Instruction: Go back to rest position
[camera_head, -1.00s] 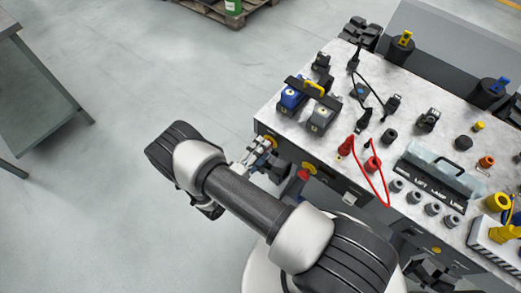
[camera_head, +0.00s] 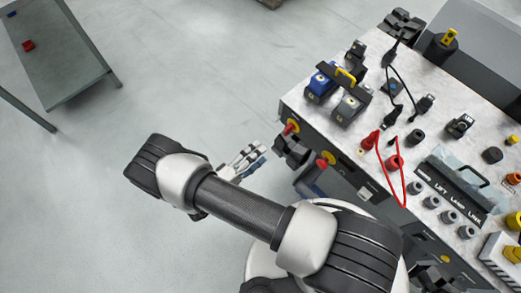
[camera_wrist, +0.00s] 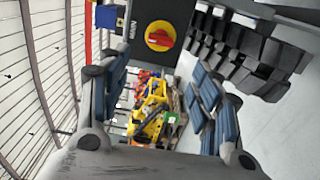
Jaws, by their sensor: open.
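My gripper (camera_head: 258,160) is open and empty in the head view, beside the near left corner of the tracked carrier (camera_head: 350,160), with a gap to its side panel. In the wrist view its two padded fingers stand apart (camera_wrist: 162,72). Between and beyond them is a dark panel with a red rotary knob on a yellow disc (camera_wrist: 160,37). A red knob on yellow (camera_head: 291,127) also shows on the carrier's side in the head view, with a second one (camera_head: 325,160) to its right.
The carrier's top holds blue and grey blocks (camera_head: 322,85), a red cable (camera_head: 404,185) and several sockets. A grey table (camera_head: 60,50) with small red and blue items stands at the upper left. The floor between is clear.

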